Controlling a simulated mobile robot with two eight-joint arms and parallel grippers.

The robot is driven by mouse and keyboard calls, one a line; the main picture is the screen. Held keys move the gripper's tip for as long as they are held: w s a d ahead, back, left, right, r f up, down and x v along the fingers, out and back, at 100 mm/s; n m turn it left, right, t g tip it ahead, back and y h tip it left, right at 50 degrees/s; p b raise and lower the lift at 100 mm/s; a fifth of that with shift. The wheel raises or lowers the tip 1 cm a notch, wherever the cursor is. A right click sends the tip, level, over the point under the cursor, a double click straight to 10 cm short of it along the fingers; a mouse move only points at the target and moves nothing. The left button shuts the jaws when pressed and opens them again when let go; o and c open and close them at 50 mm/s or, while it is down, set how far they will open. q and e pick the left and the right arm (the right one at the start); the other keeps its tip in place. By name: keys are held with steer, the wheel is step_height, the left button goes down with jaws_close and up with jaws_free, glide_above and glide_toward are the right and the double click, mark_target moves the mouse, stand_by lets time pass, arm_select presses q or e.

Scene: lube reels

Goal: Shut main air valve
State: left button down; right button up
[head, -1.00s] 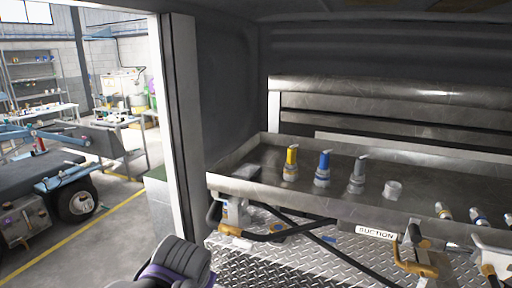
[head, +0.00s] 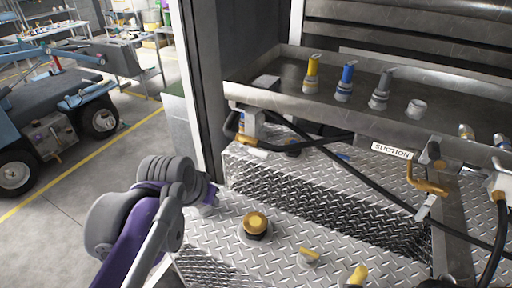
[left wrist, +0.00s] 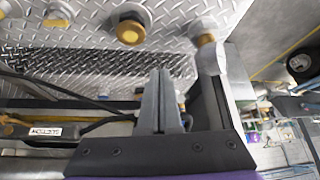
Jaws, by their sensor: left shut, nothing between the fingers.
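No part I see is labelled as the main air valve, so I cannot tell which fitting it is. On the diamond-plate deck in the head view are a round brass-topped fitting (head: 256,222) and a small yellow-handled fitting (head: 308,256). A yellow piece (head: 356,273) is cut by the bottom edge. The brass-topped fitting also shows in the left wrist view (left wrist: 130,32). My left gripper (head: 209,192) is at the deck's left edge, left of these fittings. Its fingers lie together in the left wrist view (left wrist: 160,98), empty and apart from the brass-topped fitting. My right gripper is not in view.
A metal tray (head: 450,108) above the deck holds several nozzles and fittings. A "SUCTION" label (head: 391,151), black hoses and orange-handled valves hang at its front. A door post (head: 203,90) stands left. A blue cart (head: 55,120) is outside.

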mark_target(258, 154)
arm_select(q)
steer(key=w+d+r+m+h+b, duration=0.15)
steer(key=w+d+r, duration=0.45)
steer(key=w+r, duration=0.6)
steer(key=shift+m, duration=0.55)
steer(key=x, duration=0.7)
steer(key=b+x, duration=0.1)
steer(key=x, duration=0.6)
steer(key=shift+w+f, duration=0.2)
steer(key=shift+w, duration=0.25)
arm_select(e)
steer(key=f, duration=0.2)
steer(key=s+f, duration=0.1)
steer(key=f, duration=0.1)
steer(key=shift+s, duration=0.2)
